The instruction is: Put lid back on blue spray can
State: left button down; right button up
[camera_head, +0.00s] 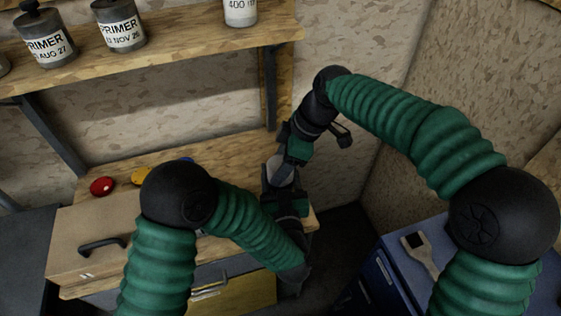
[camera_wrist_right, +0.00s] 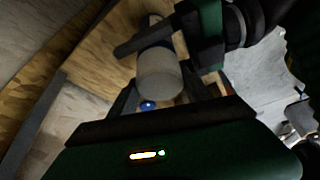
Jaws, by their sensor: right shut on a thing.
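A pale grey-white can (camera_head: 279,172) is held above the right end of the bench, between my two grippers. In the right wrist view the can (camera_wrist_right: 160,78) points its rounded end toward the camera. My right gripper (camera_head: 284,168) reaches down from above and is shut on the can. My left gripper (camera_head: 283,186) comes from below, and a dark finger lies across the can's far part; its grip is unclear. The can's label and top are hidden. A small blue lid (camera_head: 186,159) on the bench is mostly hidden by my left arm; it also shows in the wrist view (camera_wrist_right: 148,105).
A red lid (camera_head: 102,186) and a yellow lid (camera_head: 141,175) lie on the wooden bench (camera_head: 205,149). Primer cans (camera_head: 45,40) stand on the shelf above. A blue cabinet at right bears a brush (camera_head: 420,252). A drawer (camera_head: 92,235) is below the bench.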

jog(key=shift+f, duration=0.1)
jog(key=o, duration=1.4)
jog(key=shift+c, duration=0.2)
pick_arm(q)
jog(key=shift+c, duration=1.8)
grip_release()
pick_arm(e)
jog(key=v, duration=1.2)
pick_arm(q)
jog(key=shift+f, duration=0.1)
pick_arm(e)
jog(key=shift+f, duration=0.15)
